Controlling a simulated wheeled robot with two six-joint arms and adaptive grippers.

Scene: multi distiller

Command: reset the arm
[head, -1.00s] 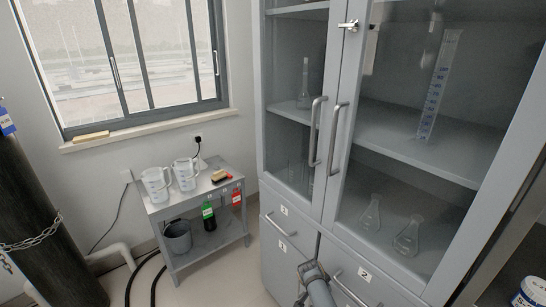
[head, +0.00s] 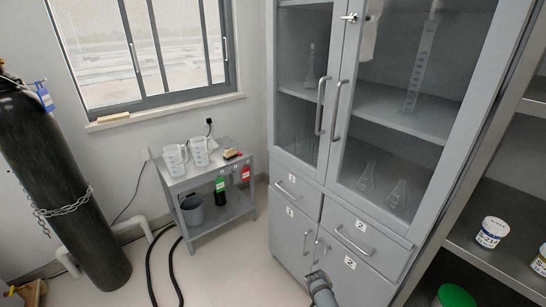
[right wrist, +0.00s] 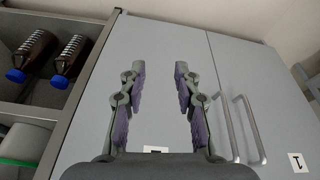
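My right gripper (right wrist: 159,82) is open and empty in the right wrist view. Its two dark fingers stand apart in front of the grey lower cabinet doors (right wrist: 160,45). A grey part of my arm shows at the bottom of the head view, in front of the lower cabinet, but its fingers cannot be made out there. My left gripper is not in view.
A grey glass-door cabinet (head: 262,120) holds flasks and a measuring cylinder (head: 421,65). A shelf (head: 485,262) with white jars (head: 491,232) stands right. Left are a small table (head: 178,183) with two jugs and a black gas cylinder (head: 55,170).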

